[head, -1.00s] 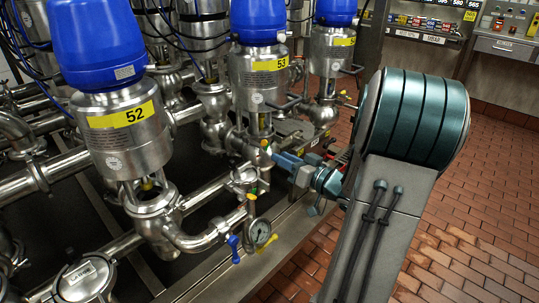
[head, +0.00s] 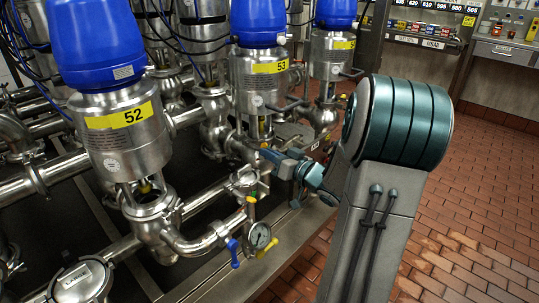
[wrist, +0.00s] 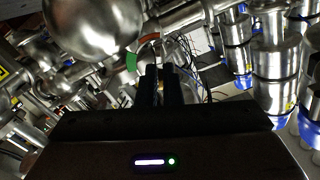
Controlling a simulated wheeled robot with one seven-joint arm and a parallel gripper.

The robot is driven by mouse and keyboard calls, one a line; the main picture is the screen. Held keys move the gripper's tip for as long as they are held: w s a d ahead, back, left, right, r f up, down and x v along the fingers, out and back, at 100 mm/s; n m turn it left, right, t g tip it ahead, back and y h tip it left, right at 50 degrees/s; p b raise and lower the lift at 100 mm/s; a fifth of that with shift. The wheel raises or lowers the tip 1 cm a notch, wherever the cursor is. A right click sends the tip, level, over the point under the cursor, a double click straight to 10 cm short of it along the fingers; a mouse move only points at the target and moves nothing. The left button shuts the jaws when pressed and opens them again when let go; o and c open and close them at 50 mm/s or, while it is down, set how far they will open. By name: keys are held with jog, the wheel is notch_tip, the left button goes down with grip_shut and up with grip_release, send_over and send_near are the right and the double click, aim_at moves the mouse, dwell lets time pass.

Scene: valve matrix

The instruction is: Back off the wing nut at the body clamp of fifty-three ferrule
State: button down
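Valve 53 is the steel column with a yellow "53" label (head: 269,67) and a blue cap (head: 257,20) in the head view. My gripper (head: 266,153) reaches from the right to the lower body of this valve, below the label. In the wrist view, my gripper's two dark fingers (wrist: 159,70) are close together with a narrow gap. Their tips are near a green patch (wrist: 131,62) and shiny steel pipework. The wing nut and clamp cannot be made out in either view, so whether the fingers hold anything is unclear.
Valve 52 (head: 120,118) stands at the left with pipework below. Another valve (head: 332,50) stands close behind 53. The brick floor (head: 470,220) at the right is open.

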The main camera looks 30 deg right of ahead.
jog(key=n+b, duration=0.1)
jog(key=n, duration=0.2)
dwell(0.4)
jog(key=c, duration=1.6)
grip_release()
jog(key=p+v, duration=0.2)
jog(key=v, duration=1.1)
jog(key=shift+s+d, duration=0.1)
jog(key=shift+s, duration=0.3)
jog(key=shift+r, duration=0.1)
